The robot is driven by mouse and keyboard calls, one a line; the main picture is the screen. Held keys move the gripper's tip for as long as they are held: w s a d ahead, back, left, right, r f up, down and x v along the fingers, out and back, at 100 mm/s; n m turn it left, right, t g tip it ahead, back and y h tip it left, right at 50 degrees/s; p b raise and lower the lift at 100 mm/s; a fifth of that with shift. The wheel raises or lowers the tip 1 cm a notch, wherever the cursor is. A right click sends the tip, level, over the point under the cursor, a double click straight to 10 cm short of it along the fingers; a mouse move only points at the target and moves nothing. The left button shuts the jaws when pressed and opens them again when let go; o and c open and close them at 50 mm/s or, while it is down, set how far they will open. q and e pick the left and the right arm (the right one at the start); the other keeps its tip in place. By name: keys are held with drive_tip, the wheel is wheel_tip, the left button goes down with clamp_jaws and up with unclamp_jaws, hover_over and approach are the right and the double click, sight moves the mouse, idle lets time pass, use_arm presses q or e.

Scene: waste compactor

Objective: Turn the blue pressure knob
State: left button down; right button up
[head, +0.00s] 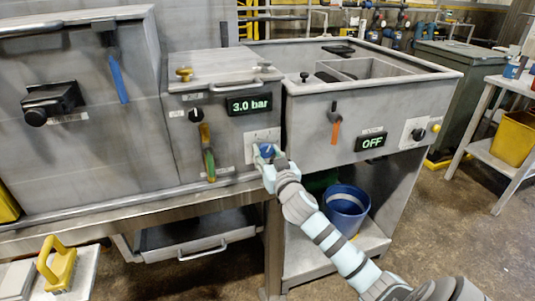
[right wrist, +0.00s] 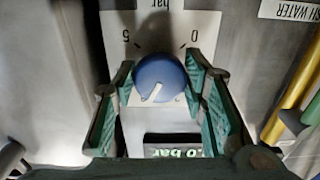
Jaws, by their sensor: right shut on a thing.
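The blue pressure knob (right wrist: 160,80) sits on a white plate with a scale marked 0, 5 and "bar" in the right wrist view. A white pointer line shows on its face. My right gripper (right wrist: 163,88) has its two fingers on either side of the knob, shut on it. In the head view the knob (head: 267,150) is partly hidden by my right gripper (head: 265,158), which reaches the panel from the lower right. The display (head: 249,104) above the knob reads 3.0 bar. My left gripper is not in view.
A green-handled lever (head: 208,158) and a black knob (head: 195,115) are left of the display. An orange-handled lever (head: 335,130) and a display reading OFF (head: 372,142) are to the right. A blue bucket (head: 346,205) stands on the lower shelf.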

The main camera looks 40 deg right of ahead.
drive_tip(key=n+p, duration=0.1)
drive_tip(key=n, duration=0.1)
drive_tip(key=n+p, duration=0.2)
drive_tip(key=shift+r, duration=0.3)
drive_tip(key=shift+f+n+p, duration=0.15)
drive_tip(key=shift+n+p, duration=0.2)
drive_tip(key=shift+n, duration=0.25)
drive_tip(key=shift+f, duration=0.15)
drive_tip(key=o, duration=1.1)
drive_tip(key=shift+o, duration=0.2)
drive_tip(key=v, duration=1.2)
